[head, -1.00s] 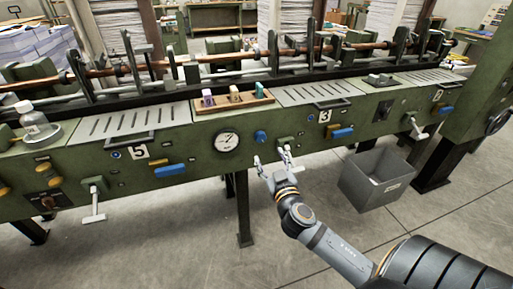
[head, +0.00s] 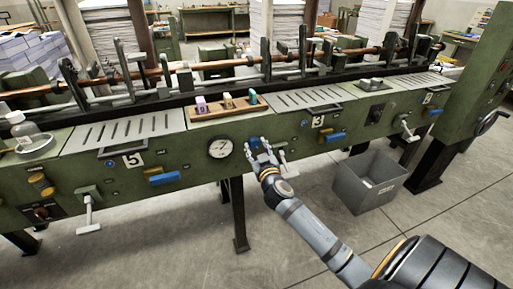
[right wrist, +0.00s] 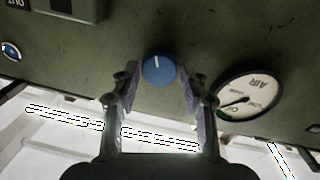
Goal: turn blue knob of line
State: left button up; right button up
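The blue knob (head: 254,142) is a small round dial on the green front panel, just right of the gauge in the head view. My right gripper (head: 260,147) is at the panel right there and partly covers the knob. In the right wrist view the blue knob (right wrist: 158,69) shows a white pointer line toward the picture's top. My right gripper (right wrist: 160,85) is open there, with one finger on each side of the knob and gaps between. Whether a pad touches it, I cannot tell. My left gripper is not in view.
The round gauge (head: 220,149) sits beside the knob; the wrist view shows it too (right wrist: 247,93). A lever (head: 284,155) sticks out to the right. A wooden block tray (head: 227,106) lies above on the machine. A grey bin (head: 369,182) stands on the floor at right.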

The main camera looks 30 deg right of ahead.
jog(key=c, duration=0.7)
jog(key=shift+o, duration=0.2)
jog(key=shift+f+n, duration=0.15)
jog(key=shift+n, duration=2.75)
jog(key=o, duration=1.2)
jog(key=shift+c, duration=0.2)
jog(key=v, duration=1.2)
